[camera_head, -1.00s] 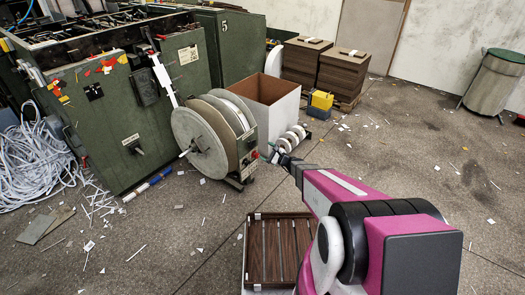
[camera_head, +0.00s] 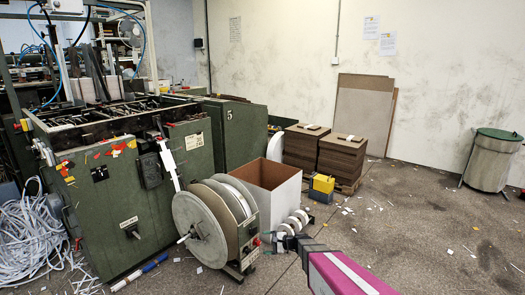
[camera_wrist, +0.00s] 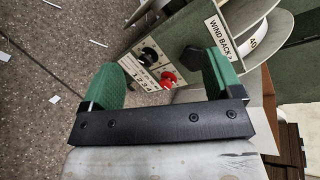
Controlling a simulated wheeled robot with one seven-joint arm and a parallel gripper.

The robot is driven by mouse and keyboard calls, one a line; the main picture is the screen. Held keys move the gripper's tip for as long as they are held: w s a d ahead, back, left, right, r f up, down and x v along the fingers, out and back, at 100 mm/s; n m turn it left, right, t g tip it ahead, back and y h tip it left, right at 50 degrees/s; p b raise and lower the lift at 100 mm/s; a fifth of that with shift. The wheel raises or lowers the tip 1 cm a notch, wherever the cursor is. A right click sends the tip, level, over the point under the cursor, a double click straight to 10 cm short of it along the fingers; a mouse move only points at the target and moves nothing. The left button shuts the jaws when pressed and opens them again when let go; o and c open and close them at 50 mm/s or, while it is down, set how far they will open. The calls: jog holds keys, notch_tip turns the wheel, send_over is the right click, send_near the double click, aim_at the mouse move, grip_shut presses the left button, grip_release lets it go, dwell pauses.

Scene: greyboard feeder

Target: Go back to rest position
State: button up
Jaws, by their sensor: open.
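My gripper (camera_wrist: 165,85) shows in the wrist view with its two green fingers spread apart and nothing between them. Beyond the fingers is the reel unit's control panel (camera_wrist: 150,62), with black knobs, a red button and a "WIND BACK" label. I cannot tell the exact gap between fingers and panel. In the head view the magenta part of my arm reaches in from the bottom, and the gripper end (camera_head: 283,237) is small, just right of the reel unit (camera_head: 215,222).
A green machine (camera_head: 120,205) stands at left with white strips (camera_head: 35,240) heaped beside it. An open box (camera_head: 268,190), brown board stacks (camera_head: 345,155), a yellow-and-black item (camera_head: 321,188) and small white rolls (camera_head: 293,222) are behind the gripper.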

jog(key=s+d+r+n+g+h, duration=0.2)
jog(key=s+d+r+n+h, duration=0.3)
jog(key=s+d, duration=0.3)
jog(key=s+d+r+n+g+h, duration=0.3)
jog(key=s+d+r+n+h, duration=0.3)
jog(key=s, duration=0.6)
jog(key=shift+d+r+h, duration=0.5)
jog(key=shift+d+h, duration=0.7)
jog(key=shift+d, duration=0.05)
